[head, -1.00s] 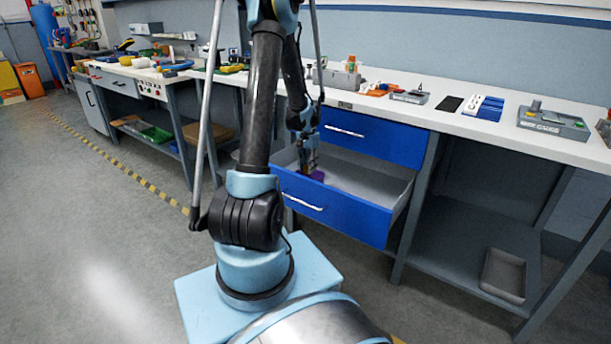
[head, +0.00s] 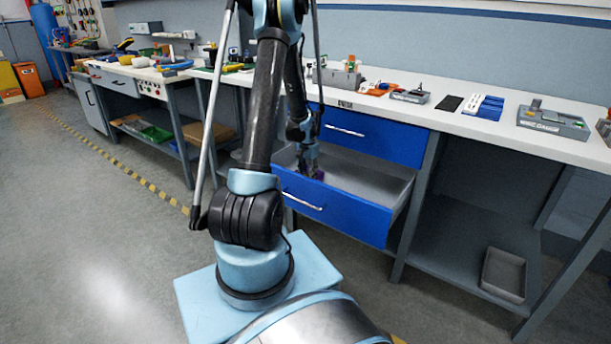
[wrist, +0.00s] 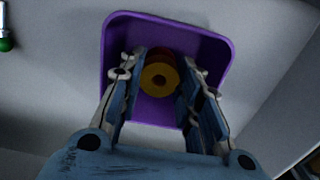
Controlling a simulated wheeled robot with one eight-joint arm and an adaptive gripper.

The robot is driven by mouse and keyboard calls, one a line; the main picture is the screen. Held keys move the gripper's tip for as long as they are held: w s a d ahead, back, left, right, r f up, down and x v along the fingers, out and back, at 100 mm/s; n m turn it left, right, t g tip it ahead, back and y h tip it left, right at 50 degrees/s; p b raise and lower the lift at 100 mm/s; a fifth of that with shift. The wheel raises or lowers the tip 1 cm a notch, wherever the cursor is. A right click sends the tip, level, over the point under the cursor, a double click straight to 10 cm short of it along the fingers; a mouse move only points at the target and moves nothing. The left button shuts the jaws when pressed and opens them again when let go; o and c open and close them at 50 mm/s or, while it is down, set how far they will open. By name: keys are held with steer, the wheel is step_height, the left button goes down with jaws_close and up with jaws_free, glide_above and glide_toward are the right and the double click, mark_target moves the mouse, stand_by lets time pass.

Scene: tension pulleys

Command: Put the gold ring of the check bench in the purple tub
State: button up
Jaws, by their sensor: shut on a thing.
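In the wrist view the purple tub (wrist: 227,62) lies below my gripper (wrist: 164,62), its open top facing the camera. A gold ring (wrist: 148,77) with a dark centre hole is between the fingers, over the tub's opening. My gripper is shut on it. A red round thing (wrist: 160,55) shows just behind the ring; whether it lies in the tub is unclear. In the head view my gripper (head: 308,162) reaches into the open blue drawer (head: 345,213). Only a small purple patch of the tub (head: 319,175) shows there beside the fingers.
The drawer's right part is bare grey floor. A closed blue drawer (head: 372,137) sits above it, under the white bench top (head: 455,120). A grey gauge block (head: 553,122) and other fixtures stand on top. A green-ended item (wrist: 5,43) lies left of the tub.

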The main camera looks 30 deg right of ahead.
steer(key=shift+f, duration=0.2)
steer(key=o, duration=1.1)
steer(key=shift+r, duration=0.1)
